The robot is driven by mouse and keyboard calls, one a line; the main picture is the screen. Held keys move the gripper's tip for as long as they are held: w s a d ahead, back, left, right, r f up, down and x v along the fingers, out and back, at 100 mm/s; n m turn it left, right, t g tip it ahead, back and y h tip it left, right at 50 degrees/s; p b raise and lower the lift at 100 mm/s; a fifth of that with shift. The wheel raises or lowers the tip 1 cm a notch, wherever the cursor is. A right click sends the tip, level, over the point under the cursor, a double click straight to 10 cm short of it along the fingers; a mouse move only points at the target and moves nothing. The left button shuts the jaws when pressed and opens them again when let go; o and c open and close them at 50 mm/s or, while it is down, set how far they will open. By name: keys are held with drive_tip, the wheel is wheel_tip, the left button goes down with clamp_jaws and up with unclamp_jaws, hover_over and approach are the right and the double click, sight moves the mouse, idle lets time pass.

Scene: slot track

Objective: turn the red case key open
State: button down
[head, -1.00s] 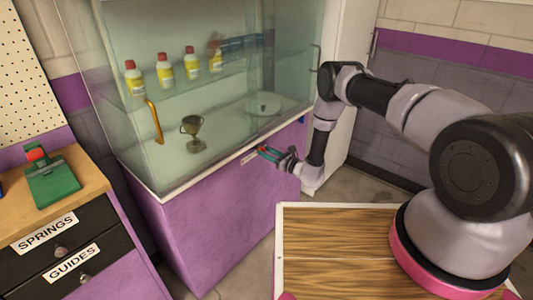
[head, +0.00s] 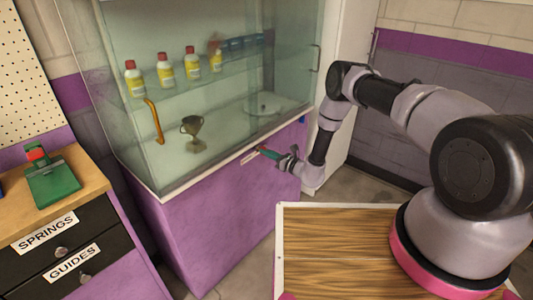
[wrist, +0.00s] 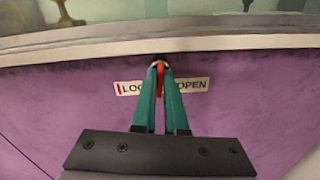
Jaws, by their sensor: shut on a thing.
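The red case key (wrist: 161,85) sits in its lock on the purple front of the glass case (head: 215,225), just under the pale ledge. In the wrist view it stands close to upright between the words of the white label (wrist: 194,85), of which "LO" and "OPEN" can be read. My gripper (wrist: 159,68) has its two green fingers shut on the key, one on each side. The fingers hide the middle of the label and part of the key. In the head view my gripper (head: 264,151) is at the case front, and the key is hardly visible.
Inside the glass are a trophy cup (head: 193,132), several yellow bottles (head: 165,72) and an orange handle (head: 154,120) at the glass. A drawer cabinet (head: 60,250) stands at left with a green device on top. A wooden-topped surface (head: 335,250) lies in front.

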drive_tip(key=shift+w+d+f+m, duration=0.1)
drive_tip(key=shift+f+m, duration=0.05)
drive_tip(key=shift+m, duration=3.8)
drive_tip(key=shift+d+f+m, duration=0.1)
drive_tip(key=shift+f+m, duration=0.05)
drive_tip(key=shift+m, duration=4.1)
drive_tip(key=c, duration=1)
unclamp_jaws()
drive_tip(key=shift+o, duration=0.2)
drive_tip(key=v, duration=1)
drive_tip(key=shift+s+d, duration=0.25)
drive_tip(key=shift+s, duration=0.05)
drive_tip(key=shift+r, duration=0.1)
